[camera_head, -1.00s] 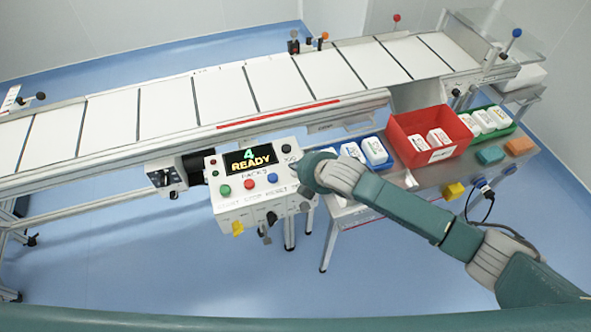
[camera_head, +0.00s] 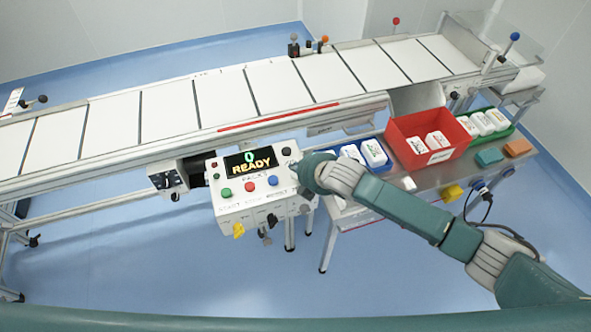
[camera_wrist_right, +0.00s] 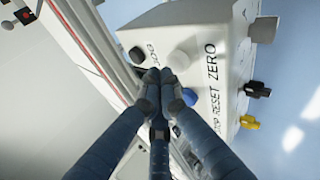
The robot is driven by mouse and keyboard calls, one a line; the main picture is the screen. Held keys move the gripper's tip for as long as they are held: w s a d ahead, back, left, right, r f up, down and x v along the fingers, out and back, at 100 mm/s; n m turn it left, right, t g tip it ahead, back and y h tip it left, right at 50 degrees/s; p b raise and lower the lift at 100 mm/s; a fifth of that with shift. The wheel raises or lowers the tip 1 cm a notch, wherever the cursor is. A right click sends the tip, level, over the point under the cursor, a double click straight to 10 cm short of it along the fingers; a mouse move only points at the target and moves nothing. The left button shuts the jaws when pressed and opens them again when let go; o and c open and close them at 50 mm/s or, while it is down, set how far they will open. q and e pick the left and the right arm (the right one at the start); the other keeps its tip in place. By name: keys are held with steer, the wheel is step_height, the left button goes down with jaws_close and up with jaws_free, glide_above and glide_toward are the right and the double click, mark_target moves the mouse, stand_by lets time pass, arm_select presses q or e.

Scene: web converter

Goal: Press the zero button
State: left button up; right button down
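The white control box (camera_head: 240,208) stands in front of the conveyor, and its display (camera_head: 249,161) reads "0 READY". Green (camera_head: 225,193), red (camera_head: 249,187) and blue (camera_head: 273,180) buttons sit in a row below. My right gripper (camera_head: 299,170) is at the row's right end and covers the zero button there. In the right wrist view, the pale grey zero button (camera_wrist_right: 179,62) lines up with the "ZERO" label. My right gripper's fingers (camera_wrist_right: 160,76) are closed together, empty, just beside this button; contact cannot be told. The blue button (camera_wrist_right: 190,97) is close by. My left gripper is out of view.
A black knob (camera_head: 286,151) sits beside the display, and a yellow part (camera_head: 239,230) is on the box's front. To the right, a metal table holds a red bin (camera_head: 398,127), a blue tray (camera_head: 378,165) and a green tray (camera_head: 503,133). The conveyor (camera_head: 220,95) runs behind.

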steer(key=shift+r, duration=0.3)
step_height(320, 180, up, 5)
steer(key=p, duration=0.5)
stand_by(0.4)
stand_by(0.4)
